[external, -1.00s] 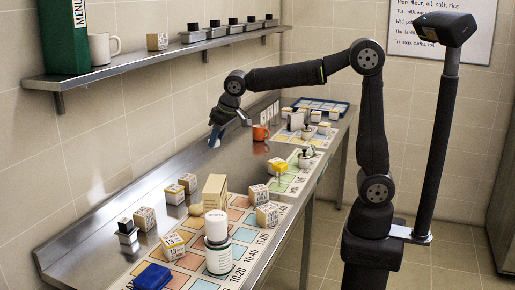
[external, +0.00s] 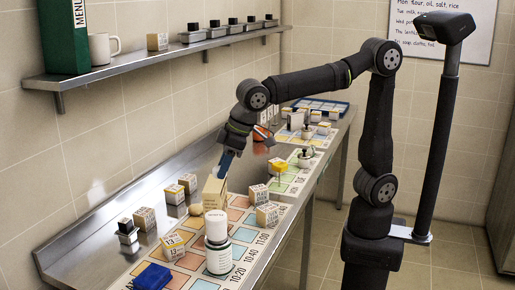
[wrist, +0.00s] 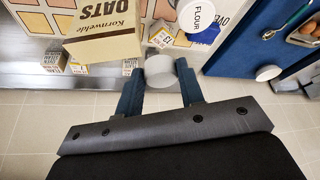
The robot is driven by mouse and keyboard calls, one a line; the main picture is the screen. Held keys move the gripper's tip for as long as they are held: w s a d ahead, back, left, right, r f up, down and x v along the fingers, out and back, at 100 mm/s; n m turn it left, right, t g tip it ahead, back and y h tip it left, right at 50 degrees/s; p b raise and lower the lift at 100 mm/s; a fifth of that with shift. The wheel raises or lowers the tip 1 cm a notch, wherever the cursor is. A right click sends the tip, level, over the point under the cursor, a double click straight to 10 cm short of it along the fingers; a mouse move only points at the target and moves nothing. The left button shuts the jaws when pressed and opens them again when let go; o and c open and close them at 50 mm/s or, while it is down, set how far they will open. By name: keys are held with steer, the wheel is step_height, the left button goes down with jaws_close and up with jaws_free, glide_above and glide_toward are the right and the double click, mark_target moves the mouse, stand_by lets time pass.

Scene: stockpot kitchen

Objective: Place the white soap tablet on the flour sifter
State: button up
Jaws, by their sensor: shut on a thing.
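The white soap tablet (wrist: 160,70) shows in the wrist view as a pale round piece between my two blue fingertips. My gripper (external: 225,163) is shut on it, in the air close to the top of the tall oats box; the tablet is hard to make out in the external view. The flour sifter (external: 217,228) stands upright on the coloured grid sheet, with a white upper part and a dark green and white body. Its round white top marked FLOUR (wrist: 198,16) shows at the upper edge of the wrist view, ahead and to the right of the tablet.
The oats box (external: 215,193) stands between my gripper and the sifter in the external view. Small printed boxes (external: 267,214) and a blue block (external: 152,277) surround the sifter. A wall shelf (external: 150,60) runs along the left.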

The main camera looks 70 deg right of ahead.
glide_above(214, 215)
steer(key=s, duration=0.1)
steer(key=f, duration=0.4)
steer(key=shift+s+d, duration=0.2)
steer(key=shift+d, duration=0.15)
steer(key=shift+f, duration=2)
steer(key=shift+f, duration=0.1)
steer(key=o, duration=1)
steer(key=v, duration=1.2)
steer(key=shift+w, duration=0.1)
